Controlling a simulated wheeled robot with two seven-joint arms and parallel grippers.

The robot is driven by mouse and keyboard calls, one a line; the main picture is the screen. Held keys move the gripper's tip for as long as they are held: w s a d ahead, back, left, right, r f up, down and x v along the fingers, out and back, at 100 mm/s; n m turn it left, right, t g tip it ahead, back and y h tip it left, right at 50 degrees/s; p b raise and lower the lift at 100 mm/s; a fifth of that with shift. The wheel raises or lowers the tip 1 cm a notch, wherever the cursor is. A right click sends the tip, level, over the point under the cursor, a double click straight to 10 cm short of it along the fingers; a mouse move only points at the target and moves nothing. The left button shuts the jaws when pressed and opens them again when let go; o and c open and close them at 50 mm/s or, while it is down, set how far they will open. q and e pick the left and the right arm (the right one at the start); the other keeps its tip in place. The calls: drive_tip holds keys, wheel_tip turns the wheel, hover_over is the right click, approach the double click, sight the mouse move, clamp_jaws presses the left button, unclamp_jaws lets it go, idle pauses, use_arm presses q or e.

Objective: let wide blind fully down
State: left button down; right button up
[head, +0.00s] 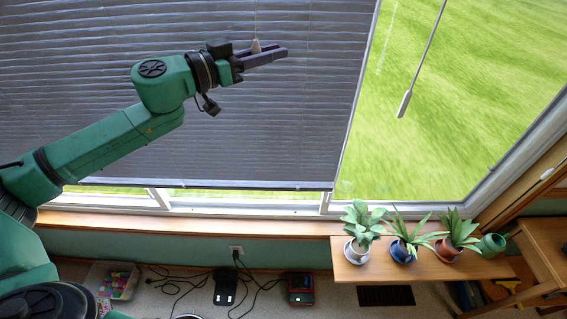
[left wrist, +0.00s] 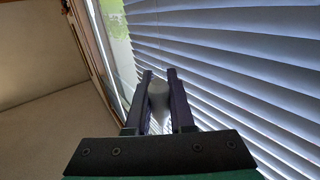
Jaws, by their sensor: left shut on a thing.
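The wide blind (head: 300,120) is a grey slatted blind covering most of the left window in the head view. Its bottom rail (head: 250,185) hangs a little above the sill, with a strip of window showing below. My left gripper (head: 284,52) is in front of the blind's upper part. It is shut on a pale cord pull (head: 256,46), whose thin cord runs upward. The left wrist view shows the pull (left wrist: 158,94) between the two dark fingers, with the blind's slats (left wrist: 235,70) close on the right. My right gripper is not in view.
A second pull (head: 404,104) hangs on a cord before the uncovered right window. Potted plants (head: 362,222) stand on a wooden shelf (head: 430,263) below it. The window sill (head: 200,222) runs under the blind. A bin (head: 112,280) and cables are on the floor.

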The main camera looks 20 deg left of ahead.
use_arm(q)
wheel_tip(320, 180, up, 7)
drive_tip(key=shift+f, duration=0.1)
idle(0.3)
wheel_tip(320, 180, up, 9)
idle(0.4)
wheel_tip(320, 180, up, 9)
idle(0.6)
